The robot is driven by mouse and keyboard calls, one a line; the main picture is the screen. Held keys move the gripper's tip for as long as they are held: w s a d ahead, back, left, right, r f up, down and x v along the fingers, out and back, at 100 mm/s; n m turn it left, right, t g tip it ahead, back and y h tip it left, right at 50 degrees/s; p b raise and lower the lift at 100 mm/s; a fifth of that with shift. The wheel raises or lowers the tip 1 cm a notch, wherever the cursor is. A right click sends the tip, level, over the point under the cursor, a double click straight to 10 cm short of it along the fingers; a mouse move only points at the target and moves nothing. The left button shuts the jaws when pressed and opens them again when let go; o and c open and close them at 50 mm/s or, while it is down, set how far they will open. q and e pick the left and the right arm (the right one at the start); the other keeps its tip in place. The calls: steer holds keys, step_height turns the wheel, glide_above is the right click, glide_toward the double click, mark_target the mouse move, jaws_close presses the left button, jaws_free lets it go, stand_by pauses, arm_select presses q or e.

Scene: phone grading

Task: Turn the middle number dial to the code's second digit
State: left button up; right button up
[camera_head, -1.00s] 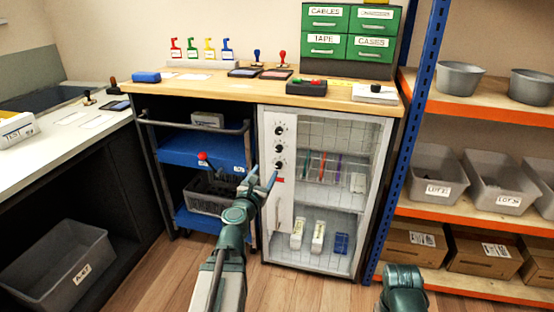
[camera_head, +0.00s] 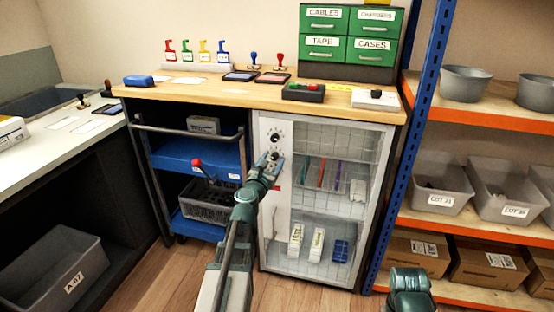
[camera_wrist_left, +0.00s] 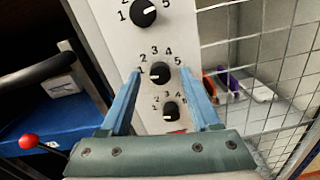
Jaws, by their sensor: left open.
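The white cabinet's control panel (camera_head: 268,190) carries three black number dials in a column. The top dial (camera_wrist_left: 143,12) has its white mark toward the right. The middle dial (camera_wrist_left: 160,73) has its white mark toward the lower left, near the 1. The bottom dial (camera_wrist_left: 171,112) is below it, between the finger bases in the wrist view. My left gripper (camera_wrist_left: 161,76) is open, its blue fingertips on either side of the middle dial; I cannot tell if they touch it. In the head view the gripper (camera_head: 270,160) hides the bottom dial. No code is readable.
A mesh door (camera_head: 335,150) is right of the panel. A cart with blue shelves (camera_head: 190,152) and a red-knobbed lever (camera_head: 197,163) stands left. The wooden worktop (camera_head: 230,93) is above. A blue-post rack (camera_head: 420,110) is on the right.

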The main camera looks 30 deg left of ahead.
arm_select(q)
steer(key=shift+w, duration=0.4)
jaws_close()
